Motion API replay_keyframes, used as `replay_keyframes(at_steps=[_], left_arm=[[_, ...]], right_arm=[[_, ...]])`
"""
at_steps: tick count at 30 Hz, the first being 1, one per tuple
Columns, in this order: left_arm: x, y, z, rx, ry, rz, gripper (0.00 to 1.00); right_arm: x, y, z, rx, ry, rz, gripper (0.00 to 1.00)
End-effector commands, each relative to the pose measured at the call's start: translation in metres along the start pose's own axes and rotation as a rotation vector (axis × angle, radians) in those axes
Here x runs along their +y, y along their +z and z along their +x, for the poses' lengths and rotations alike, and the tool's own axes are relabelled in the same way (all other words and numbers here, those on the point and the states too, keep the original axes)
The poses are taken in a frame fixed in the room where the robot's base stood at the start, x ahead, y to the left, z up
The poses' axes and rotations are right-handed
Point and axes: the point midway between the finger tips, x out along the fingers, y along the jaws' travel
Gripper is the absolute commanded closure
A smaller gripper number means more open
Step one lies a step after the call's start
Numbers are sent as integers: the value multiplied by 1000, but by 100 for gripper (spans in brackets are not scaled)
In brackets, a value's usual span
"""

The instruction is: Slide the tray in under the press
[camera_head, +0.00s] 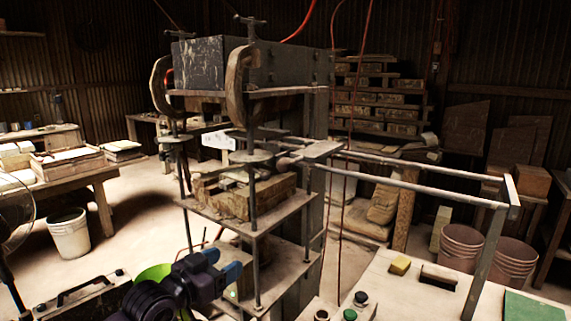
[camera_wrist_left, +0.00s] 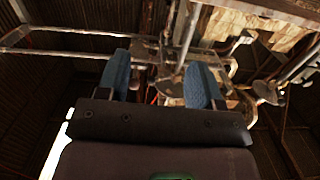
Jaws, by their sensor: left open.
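The press (camera_head: 245,65) stands in the middle of the head view, a dark block in a frame with thick rusty clamps and upright rods. A flat metal plate (camera_head: 318,151), perhaps the tray, lies at the press end of two rails; I cannot tell for sure. A worn wooden block (camera_head: 255,195) sits on the press's lower shelf. My left gripper (camera_head: 222,266) is open, with blue fingertips, low in front of the press and apart from the plate. In the left wrist view the open fingers (camera_wrist_left: 162,86) have nothing visible between them. My right gripper is not in view.
The rails (camera_head: 420,188) run right from the press to an upright post (camera_head: 485,260). Buckets (camera_head: 460,245) stand behind. A black toolbox (camera_head: 75,300) is at lower left.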

Motion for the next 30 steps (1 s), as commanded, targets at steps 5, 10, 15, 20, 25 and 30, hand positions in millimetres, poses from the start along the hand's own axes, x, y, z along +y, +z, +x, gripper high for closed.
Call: replay_keyframes(at_steps=[5, 10, 15, 20, 25, 30], left_arm=[[3, -86, 27, 55, 93, 72, 40], [10, -148, 39, 85, 156, 122, 40], [15, -181, 43, 98, 189, 149, 40], [17, -191, 48, 102, 197, 154, 40], [22, -192, 67, 102, 198, 152, 40], [28, -196, 96, 102, 197, 152, 40]], right_arm=[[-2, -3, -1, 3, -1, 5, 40], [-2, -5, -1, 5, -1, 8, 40], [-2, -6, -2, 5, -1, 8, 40], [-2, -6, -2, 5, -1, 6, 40], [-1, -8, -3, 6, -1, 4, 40], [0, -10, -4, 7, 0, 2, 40]])
